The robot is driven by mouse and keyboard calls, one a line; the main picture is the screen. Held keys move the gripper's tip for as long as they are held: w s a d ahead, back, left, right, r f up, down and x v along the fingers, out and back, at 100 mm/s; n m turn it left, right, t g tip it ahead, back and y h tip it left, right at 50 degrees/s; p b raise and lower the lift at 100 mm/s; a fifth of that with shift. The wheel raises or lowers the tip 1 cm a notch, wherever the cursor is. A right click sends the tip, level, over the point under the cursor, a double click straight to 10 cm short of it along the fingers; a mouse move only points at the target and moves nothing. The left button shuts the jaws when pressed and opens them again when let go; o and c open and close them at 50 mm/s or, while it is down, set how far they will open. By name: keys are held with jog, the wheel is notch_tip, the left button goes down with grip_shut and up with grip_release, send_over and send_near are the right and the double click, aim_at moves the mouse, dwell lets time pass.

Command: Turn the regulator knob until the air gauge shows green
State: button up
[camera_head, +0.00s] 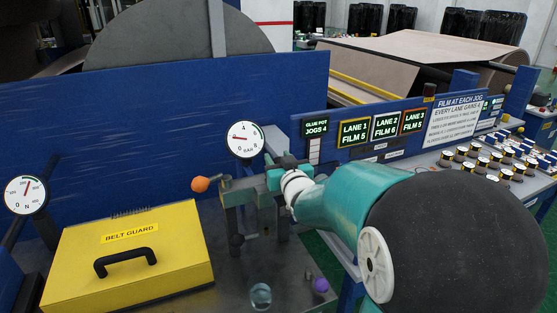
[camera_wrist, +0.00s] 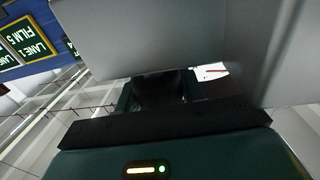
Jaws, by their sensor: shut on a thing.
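My gripper (camera_head: 276,174) is just below and right of the gauge. In the wrist view my gripper (camera_wrist: 160,95) is shut on a dark, blocky thing, which I take to be the regulator knob (camera_wrist: 158,88). The jaws hide much of it, and its turn angle cannot be read. A sliver of a white dial shows beside the jaws in the wrist view.
A yellow belt guard box (camera_head: 130,255) with a black handle stands at left. An orange ball-ended lever (camera_head: 201,184) lies left of my gripper. A second gauge marked N (camera_head: 26,195) is at far left. A glass (camera_head: 261,296) and a purple ball (camera_head: 321,285) are below.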

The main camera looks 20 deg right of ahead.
dwell(0.4)
jog(key=o, duration=1)
jog(key=shift+s, duration=0.1)
